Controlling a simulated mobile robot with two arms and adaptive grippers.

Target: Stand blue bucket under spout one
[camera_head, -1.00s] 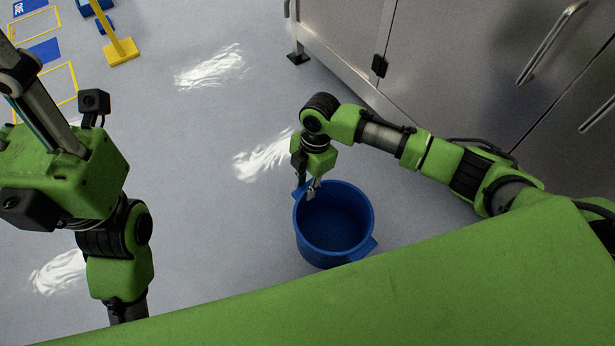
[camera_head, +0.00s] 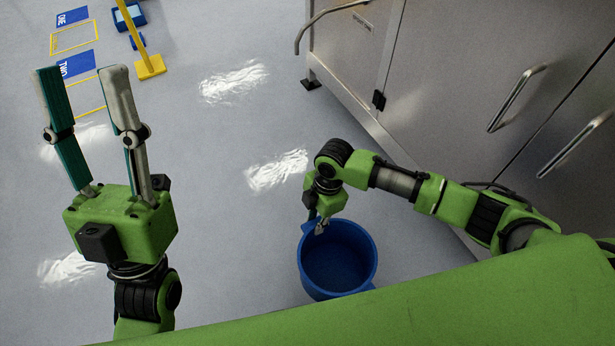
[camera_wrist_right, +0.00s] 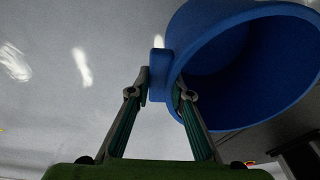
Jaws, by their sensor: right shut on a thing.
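The blue bucket (camera_head: 338,262) is upright, empty and open at the top, just beyond my green body in the head view. My right gripper (camera_head: 320,228) is shut on the side lug at the bucket's far-left rim. In the right wrist view, the fingers (camera_wrist_right: 162,92) stand either side of this lug, and the bucket (camera_wrist_right: 240,60) fills the upper right. I cannot tell whether the bucket touches the floor. My left gripper (camera_head: 82,80) is open and empty, fingers pointing up at the left.
Yellow floor frames with blue signs ONE (camera_head: 72,16) and TWO (camera_head: 76,65) lie at the upper left. A yellow post (camera_head: 150,66) stands beside them. A metal cabinet (camera_head: 440,90) with bar handles borders the right. The grey floor between is clear.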

